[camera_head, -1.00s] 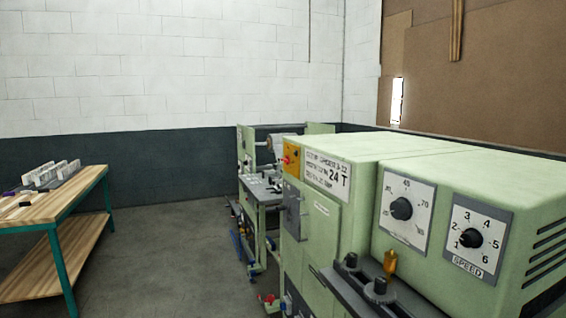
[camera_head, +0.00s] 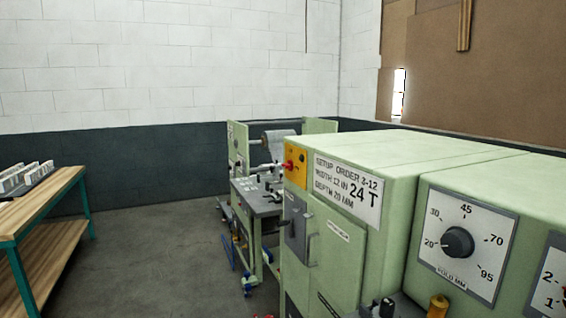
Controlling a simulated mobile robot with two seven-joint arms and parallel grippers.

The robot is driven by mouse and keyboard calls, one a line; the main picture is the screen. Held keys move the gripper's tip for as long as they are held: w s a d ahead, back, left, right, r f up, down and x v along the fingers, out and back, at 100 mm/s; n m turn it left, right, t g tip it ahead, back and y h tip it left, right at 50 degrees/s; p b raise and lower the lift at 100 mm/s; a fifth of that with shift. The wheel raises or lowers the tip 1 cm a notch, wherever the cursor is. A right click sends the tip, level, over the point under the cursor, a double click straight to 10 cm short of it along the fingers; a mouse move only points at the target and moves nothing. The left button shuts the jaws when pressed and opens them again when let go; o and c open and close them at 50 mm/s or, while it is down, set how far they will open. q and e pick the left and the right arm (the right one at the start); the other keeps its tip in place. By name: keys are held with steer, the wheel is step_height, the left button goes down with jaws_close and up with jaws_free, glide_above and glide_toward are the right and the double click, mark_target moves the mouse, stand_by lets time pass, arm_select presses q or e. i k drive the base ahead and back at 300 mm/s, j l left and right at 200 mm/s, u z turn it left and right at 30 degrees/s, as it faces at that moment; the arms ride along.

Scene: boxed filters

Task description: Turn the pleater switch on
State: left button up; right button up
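The pleater machine (camera_head: 405,160) is a long pale green cabinet that fills the right side of the head view. A yellow-orange panel (camera_head: 295,166) with a red knob (camera_head: 288,166) sits at its far left end. Below it is a grey box (camera_head: 296,228) that looks like a switch box with a handle; its setting cannot be made out. A large black dial (camera_head: 457,242) marked "FOLD MM" is on the near face. Its pointer is near 20.
A setup order sign (camera_head: 348,188) is on the machine. A wooden workbench (camera_head: 40,203) with teal legs stands at the left. A smaller green machine with a roll (camera_head: 278,140) stands behind. The grey floor (camera_head: 160,265) between bench and machine is clear.

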mark_target(289, 165)
steer(key=i+j+z, duration=0.1)
steer(key=i+j, duration=0.25)
steer(key=i, duration=0.25)
steer(key=i+j+z, duration=0.1)
steer(key=i+j, duration=0.3)
steer(key=i, duration=0.2)
steer(key=i+j+z, duration=0.1)
steer(key=i+j, duration=0.35)
steer(key=i, duration=0.15)
